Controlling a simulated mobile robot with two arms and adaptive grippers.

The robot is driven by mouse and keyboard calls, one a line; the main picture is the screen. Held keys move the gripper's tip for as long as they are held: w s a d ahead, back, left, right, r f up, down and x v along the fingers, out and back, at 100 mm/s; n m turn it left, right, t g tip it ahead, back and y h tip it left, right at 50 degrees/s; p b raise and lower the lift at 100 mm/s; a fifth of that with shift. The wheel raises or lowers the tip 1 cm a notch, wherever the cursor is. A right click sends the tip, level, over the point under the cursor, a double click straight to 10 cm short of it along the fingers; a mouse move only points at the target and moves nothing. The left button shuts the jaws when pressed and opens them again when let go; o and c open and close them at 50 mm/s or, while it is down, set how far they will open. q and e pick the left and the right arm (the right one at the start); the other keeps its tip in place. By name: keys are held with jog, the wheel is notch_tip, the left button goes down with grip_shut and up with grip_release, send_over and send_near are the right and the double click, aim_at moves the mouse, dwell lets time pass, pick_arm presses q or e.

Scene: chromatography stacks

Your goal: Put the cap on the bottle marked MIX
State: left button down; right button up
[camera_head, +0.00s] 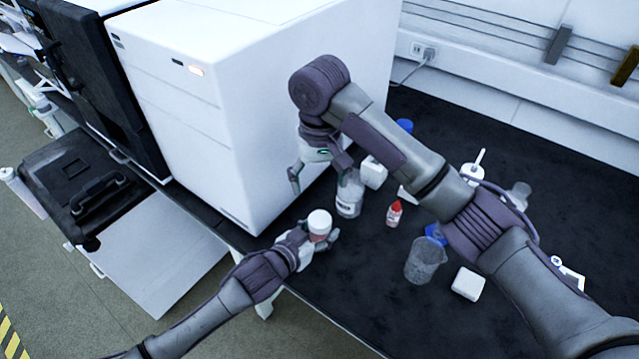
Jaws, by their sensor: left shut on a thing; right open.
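My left gripper (318,242) is shut on a small jar with a white top and a pinkish body (319,226), held upright at the bench's front edge. A clear bottle with a pale label (349,196) stands just behind and right of it. The label is too small to read, so I cannot tell whether this is the bottle marked MIX. My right gripper (318,174) is open, pointing down, left of the clear bottle's top and close to it. Its fingers look empty. I cannot pick out a loose cap for certain.
A large white instrument (215,130) stands behind and left. On the dark bench (400,292) are a red-capped dropper bottle (393,215), a clear beaker (424,262), a blue item (436,234) and white blocks (467,284). My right arm hides part of the bench.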

pick_arm(q)
jog(key=shift+c, duration=1.4)
grip_release()
jog(key=v, duration=1.2)
